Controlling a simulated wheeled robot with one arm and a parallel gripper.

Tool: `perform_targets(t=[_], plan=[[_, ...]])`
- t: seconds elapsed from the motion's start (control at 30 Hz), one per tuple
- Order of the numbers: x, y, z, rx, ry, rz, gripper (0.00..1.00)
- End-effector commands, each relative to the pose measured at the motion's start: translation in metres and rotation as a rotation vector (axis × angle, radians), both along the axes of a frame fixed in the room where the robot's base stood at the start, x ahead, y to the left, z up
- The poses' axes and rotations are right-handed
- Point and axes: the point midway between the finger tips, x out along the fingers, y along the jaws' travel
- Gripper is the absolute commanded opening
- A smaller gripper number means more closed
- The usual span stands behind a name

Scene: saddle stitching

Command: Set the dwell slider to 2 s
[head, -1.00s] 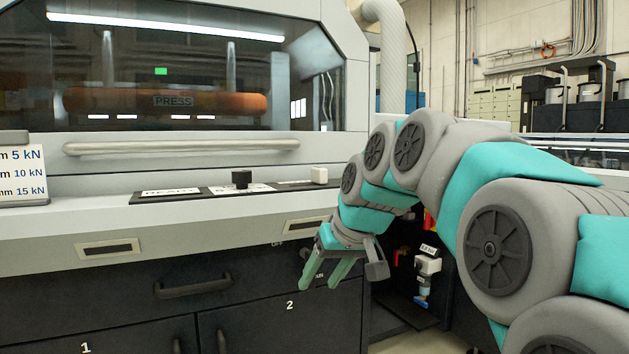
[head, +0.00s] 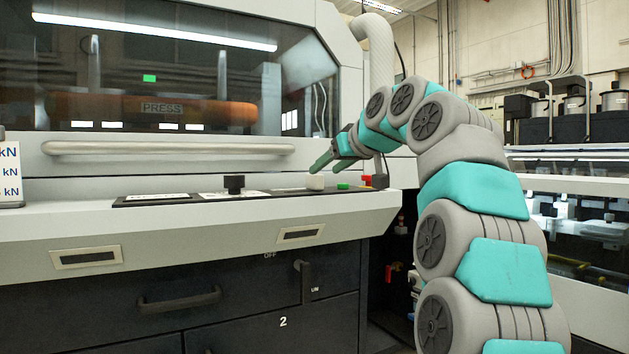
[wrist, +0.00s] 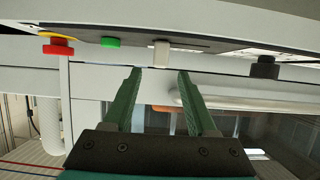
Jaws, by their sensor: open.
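A dark control strip (head: 275,193) on the press ledge carries a white block-shaped knob (head: 315,181) and a black knob (head: 234,184) to its left. Their labels are too small to read, so I cannot tell which is the dwell slider or its setting. My gripper (head: 321,163) is open, just above and behind the white knob in the head view. In the wrist view, the white knob (wrist: 161,54) lies just past the tips of my open green fingers (wrist: 159,72), roughly centred between them. The black knob (wrist: 265,67) is off to the right there.
A green button (head: 343,186) and a red button (head: 366,181) sit right of the white knob. The press handle bar (head: 170,148) and window are behind the strip. A lever (head: 303,275) and drawers are below the ledge. The ledge front is clear.

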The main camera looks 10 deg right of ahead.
Motion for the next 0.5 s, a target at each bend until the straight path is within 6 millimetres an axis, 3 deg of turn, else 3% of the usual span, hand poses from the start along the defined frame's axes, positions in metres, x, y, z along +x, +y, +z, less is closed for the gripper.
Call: perform_targets(t=[0.5], plan=[[0.058,0.018,-0.026,0.0,0.003,0.0,0.57]])
